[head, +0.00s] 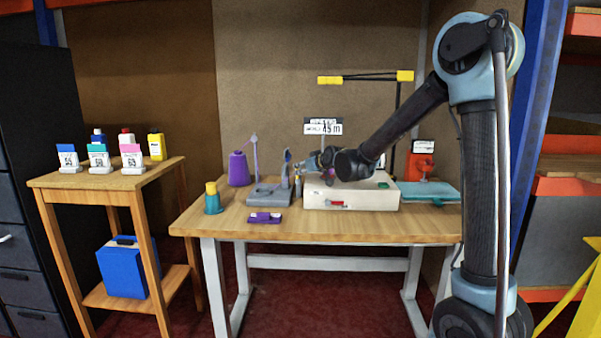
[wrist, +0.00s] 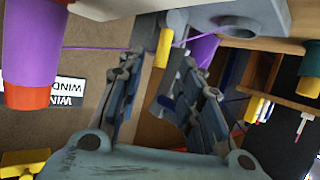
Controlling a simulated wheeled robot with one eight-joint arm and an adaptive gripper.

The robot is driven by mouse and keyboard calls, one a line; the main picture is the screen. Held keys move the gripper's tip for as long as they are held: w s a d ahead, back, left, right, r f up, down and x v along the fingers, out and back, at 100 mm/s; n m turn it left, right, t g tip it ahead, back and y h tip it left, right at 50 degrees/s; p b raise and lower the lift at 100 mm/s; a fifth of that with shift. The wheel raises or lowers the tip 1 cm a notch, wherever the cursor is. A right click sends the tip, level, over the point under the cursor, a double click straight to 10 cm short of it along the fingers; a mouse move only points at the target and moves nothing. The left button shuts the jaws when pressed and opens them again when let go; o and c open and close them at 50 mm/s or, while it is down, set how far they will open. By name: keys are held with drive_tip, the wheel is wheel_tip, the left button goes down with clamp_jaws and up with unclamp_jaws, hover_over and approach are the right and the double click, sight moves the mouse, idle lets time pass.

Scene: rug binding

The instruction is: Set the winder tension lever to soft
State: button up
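My gripper (head: 317,162) is at the left end of the white box (head: 350,197) on the workbench, beside a grey device (head: 268,194) with an upright post. In the wrist view the two fingers of my gripper (wrist: 160,62) are apart, with nothing clamped. A yellow cylindrical piece (wrist: 165,46) shows between or just beyond the fingertips; whether it is the tension lever, I cannot tell. A sign starting "WIND" (wrist: 68,93) appears upside down at the left. The lever's setting marks are not readable. A small red part (head: 337,204) is on the white box's front.
A red device (head: 420,166) and teal mat (head: 428,191) lie right.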

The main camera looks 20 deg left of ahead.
drive_tip(key=shift+x, duration=1.7)
drive_tip(key=shift+c, duration=0.6)
